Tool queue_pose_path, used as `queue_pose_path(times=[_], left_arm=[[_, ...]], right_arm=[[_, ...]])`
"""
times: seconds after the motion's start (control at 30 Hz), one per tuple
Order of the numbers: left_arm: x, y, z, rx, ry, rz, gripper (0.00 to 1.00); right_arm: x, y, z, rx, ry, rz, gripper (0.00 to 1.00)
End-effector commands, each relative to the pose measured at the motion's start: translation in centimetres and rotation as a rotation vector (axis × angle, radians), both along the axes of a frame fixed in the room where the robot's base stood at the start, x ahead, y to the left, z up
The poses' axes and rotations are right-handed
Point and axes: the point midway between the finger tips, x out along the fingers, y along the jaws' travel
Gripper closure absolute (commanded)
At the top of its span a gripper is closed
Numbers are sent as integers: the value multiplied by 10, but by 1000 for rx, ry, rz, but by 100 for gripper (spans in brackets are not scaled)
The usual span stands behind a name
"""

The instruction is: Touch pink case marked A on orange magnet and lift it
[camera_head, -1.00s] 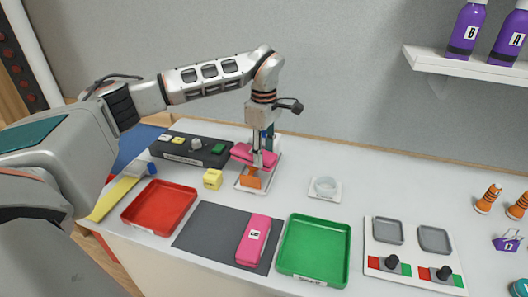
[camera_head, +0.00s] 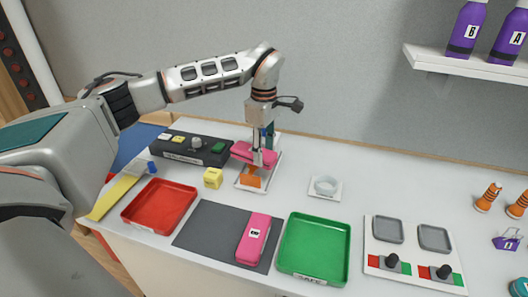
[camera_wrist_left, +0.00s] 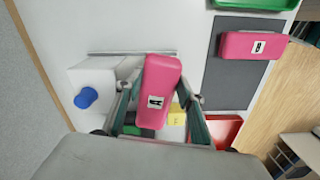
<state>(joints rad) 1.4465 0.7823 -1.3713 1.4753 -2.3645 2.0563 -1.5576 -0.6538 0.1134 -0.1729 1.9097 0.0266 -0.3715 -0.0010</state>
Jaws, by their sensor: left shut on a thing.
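The pink case marked A (camera_head: 243,151) is held between the fingers of my left gripper (camera_head: 262,158). In the left wrist view the case (camera_wrist_left: 158,80) lies lengthwise between the two fingers, with its A label facing the camera. In the head view it is just above the orange magnet (camera_head: 251,181), which stands on a white-framed base. Whether the case still touches the magnet is hard to tell. The second pink case (camera_head: 253,240), marked B in the left wrist view (camera_wrist_left: 254,46), lies on the grey mat. My right gripper is not in view.
A yellow block (camera_head: 213,178) and a dark control box (camera_head: 190,148) stand left of the magnet. A red tray (camera_head: 128,222) and a green tray (camera_head: 345,250) flank the grey mat (camera_head: 205,222). A white plate with a ring (camera_head: 325,188) lies to the right.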

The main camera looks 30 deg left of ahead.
Motion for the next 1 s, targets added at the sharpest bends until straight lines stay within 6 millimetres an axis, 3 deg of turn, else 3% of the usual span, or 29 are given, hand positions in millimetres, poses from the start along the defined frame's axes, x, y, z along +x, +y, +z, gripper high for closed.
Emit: queue_pose_path(times=[1.0], left_arm=[[0, 0, 19, 0, 0, 0, 85]], right_arm=[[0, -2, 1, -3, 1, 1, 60]])
